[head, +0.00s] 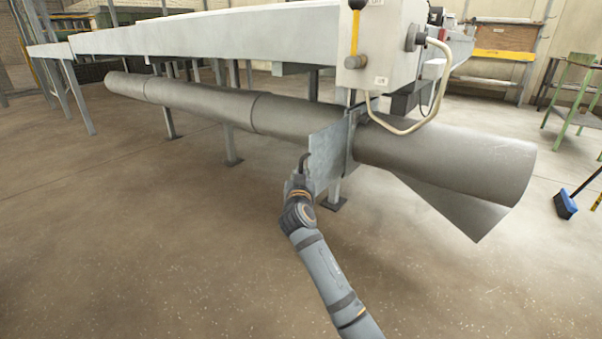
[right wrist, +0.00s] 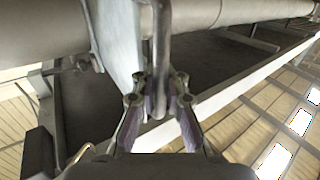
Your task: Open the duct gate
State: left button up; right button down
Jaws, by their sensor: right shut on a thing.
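The duct gate (head: 326,155) is a flat grey metal plate standing out from its frame (head: 353,140) across the large grey duct (head: 435,160). A dark handle loop sits at the plate's near edge. My right gripper (head: 301,178) is at that edge, its fingers hard to make out in the head view. In the right wrist view the plate (right wrist: 115,35) runs up beside the handle (right wrist: 162,50). There my right gripper (right wrist: 160,105) has its fingers shut around the handle's bar. My left gripper is not in view.
A long pale machine bench (head: 200,33) stands above the duct. A control box (head: 375,50) with a yellow-marked lever and a bent tube handle (head: 440,85) overhangs the gate. A blue broom (head: 565,204) is at the right. The floor in front is clear.

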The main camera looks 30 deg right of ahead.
jog(key=c, duration=1.9)
grip_release()
jog(key=shift+f, duration=0.15)
jog(key=shift+o, duration=1.1)
jog(key=shift+s+d, duration=0.2)
jog(key=shift+s+a, duration=0.1)
jog(key=shift+a, duration=0.1)
jog(key=v, duration=1.1)
jog(key=shift+s, duration=0.25)
jog(key=shift+a, duration=0.15)
